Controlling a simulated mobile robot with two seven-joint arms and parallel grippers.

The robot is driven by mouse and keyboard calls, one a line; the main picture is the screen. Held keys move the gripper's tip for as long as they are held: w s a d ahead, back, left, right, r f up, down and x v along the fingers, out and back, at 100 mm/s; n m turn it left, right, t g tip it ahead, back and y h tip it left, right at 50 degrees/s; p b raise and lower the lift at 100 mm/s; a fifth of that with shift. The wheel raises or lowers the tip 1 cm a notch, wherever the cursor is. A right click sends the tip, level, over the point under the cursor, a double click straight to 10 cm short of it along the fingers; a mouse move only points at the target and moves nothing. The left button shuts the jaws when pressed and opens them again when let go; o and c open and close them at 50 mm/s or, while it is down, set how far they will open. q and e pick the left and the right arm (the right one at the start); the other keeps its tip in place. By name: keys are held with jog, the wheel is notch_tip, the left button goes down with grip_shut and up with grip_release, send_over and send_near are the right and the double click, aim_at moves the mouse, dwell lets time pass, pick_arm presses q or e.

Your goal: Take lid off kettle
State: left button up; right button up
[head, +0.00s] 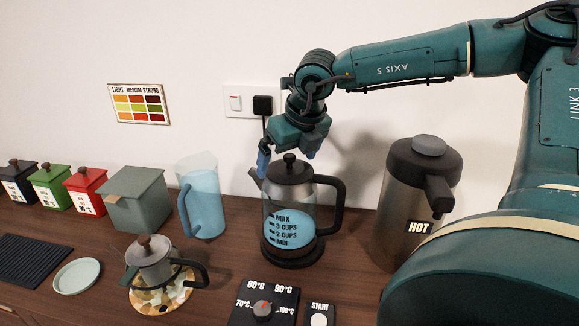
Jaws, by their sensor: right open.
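The kettle (291,234) stands upright on a dark base on the wooden counter, with a clear body marked in cups and bluish contents. Its black lid (289,175) with a round knob (289,158) sits on top. The spout points left and the dark handle (335,203) is on the right. My right gripper (287,155) is open just above the lid, one blue fingertip to the left of the knob and one to the right. Whether a finger touches the knob, I cannot tell. My left gripper is not in view.
A tall steel flask marked HOT (405,205) stands right of the kettle. A blue jug (203,205) is to its left. A small metal pot (153,263) on a patterned mat and a control panel (264,305) are in front. Canisters line the left; a wall socket (250,102) is behind.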

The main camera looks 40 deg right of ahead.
jog(key=shift+c, duration=0.4)
jog(key=c, duration=0.7)
jog(key=shift+r, duration=0.1)
